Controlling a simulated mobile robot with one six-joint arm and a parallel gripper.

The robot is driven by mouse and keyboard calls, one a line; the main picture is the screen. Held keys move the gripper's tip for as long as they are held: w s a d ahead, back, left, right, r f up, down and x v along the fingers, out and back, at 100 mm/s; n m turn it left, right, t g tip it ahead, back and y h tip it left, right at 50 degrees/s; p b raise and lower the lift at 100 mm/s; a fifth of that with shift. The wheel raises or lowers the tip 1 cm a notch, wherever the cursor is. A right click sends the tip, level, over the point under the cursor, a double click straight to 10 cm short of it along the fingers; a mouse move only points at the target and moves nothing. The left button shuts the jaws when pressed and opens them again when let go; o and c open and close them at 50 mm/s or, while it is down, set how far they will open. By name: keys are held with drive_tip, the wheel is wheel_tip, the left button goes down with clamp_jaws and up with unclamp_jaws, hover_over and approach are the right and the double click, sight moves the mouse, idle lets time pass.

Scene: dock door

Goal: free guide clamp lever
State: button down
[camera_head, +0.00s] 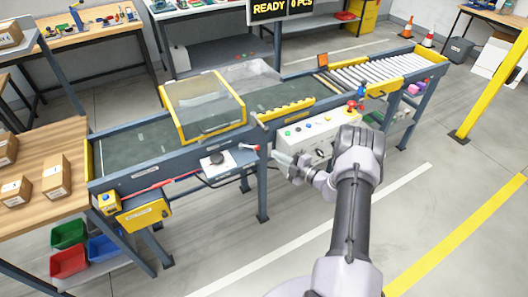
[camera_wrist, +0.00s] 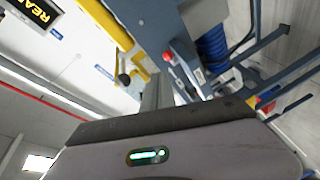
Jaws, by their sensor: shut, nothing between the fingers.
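In the wrist view a red-knobbed lever (camera_wrist: 168,57) stands on a dark blue-grey rail, just beyond my gripper. A black knob (camera_wrist: 124,78) sits by a yellow bar to its left. I cannot tell for sure which of these is the guide clamp lever. My gripper (camera_head: 280,158) is shut and empty, right of the red-ended lever and apart from it. In the wrist view my gripper's body hides the lower part.
The conveyor (camera_head: 130,150) carries a yellow-framed clear guard (camera_head: 205,105). A white control box (camera_head: 318,135) with buttons stands close beside my gripper. A wooden table with cartons (camera_head: 55,175) is at the left. The floor in front (camera_head: 225,255) is clear.

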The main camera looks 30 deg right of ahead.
drive_tip(key=s+d, duration=0.3)
drive_tip(key=shift+s+r+p, duration=0.1)
drive_tip(key=shift+r+p, duration=0.15)
drive_tip(key=shift+p, duration=0.05)
